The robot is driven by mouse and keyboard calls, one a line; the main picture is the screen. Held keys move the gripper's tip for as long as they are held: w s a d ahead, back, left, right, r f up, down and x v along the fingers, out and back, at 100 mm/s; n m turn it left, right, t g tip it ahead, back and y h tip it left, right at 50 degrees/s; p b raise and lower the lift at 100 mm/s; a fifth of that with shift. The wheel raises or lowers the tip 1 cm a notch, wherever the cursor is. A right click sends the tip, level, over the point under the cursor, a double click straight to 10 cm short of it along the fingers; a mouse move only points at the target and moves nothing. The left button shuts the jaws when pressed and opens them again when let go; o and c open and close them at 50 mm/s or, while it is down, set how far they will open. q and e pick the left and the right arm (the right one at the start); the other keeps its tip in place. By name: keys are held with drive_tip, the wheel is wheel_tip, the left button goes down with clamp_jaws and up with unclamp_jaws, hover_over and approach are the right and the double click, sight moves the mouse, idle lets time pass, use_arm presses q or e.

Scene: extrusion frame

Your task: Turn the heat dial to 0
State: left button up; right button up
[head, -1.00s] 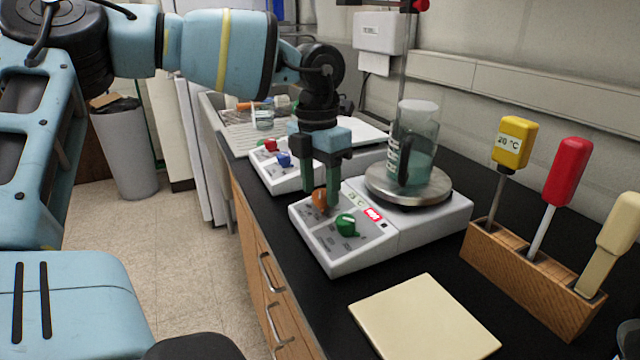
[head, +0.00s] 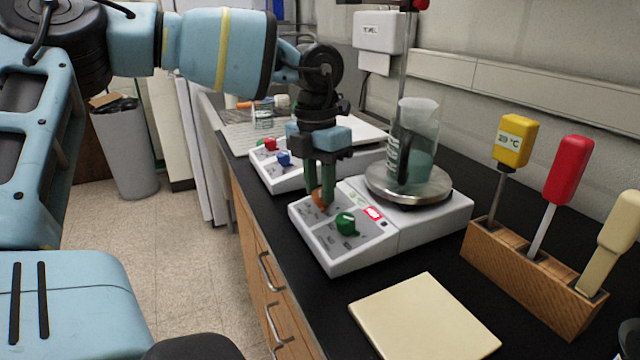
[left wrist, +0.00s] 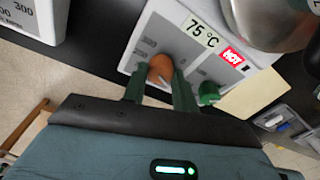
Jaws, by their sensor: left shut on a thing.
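The hotplate (head: 430,218) stands on the black bench and carries an orange dial and a green dial (head: 346,223). My left gripper (head: 321,196) points down over the panel and is shut on the orange dial (head: 317,199), which its fingers partly cover. In the left wrist view the orange dial (left wrist: 160,68) sits between the green fingertips, below a "75 °C" label (left wrist: 201,32) and left of a red "HOT" label (left wrist: 231,57). Which dial is the heat dial cannot be read, and the orange dial's exact setting is unclear. My right gripper is not in view.
A beaker of liquid (head: 414,150) stands on the hotplate's round plate. A second unit with red and blue dials (head: 284,160) is behind. A wooden rack (head: 525,275) of handled tools is at right. A cream tile (head: 424,318) lies in front.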

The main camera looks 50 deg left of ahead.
use_arm(q)
drive_tip(key=shift+n+b, duration=0.45)
drive_tip(key=shift+n, duration=0.55)
drive_tip(key=n+h+b, duration=0.1)
drive_tip(key=n, duration=0.2)
drive_tip(key=shift+a+n, duration=0.1)
drive_tip(key=shift+n, duration=0.2)
drive_tip(key=n, duration=0.3)
drive_tip(key=shift+t, duration=0.4)
drive_tip(key=shift+n+h+b, duration=0.35)
drive_tip(key=shift+n+h, duration=0.05)
drive_tip(key=shift+n, duration=0.8)
drive_tip(key=shift+s, duration=0.1)
drive_tip(key=o, duration=1)
drive_tip(key=shift+v, duration=3.95)
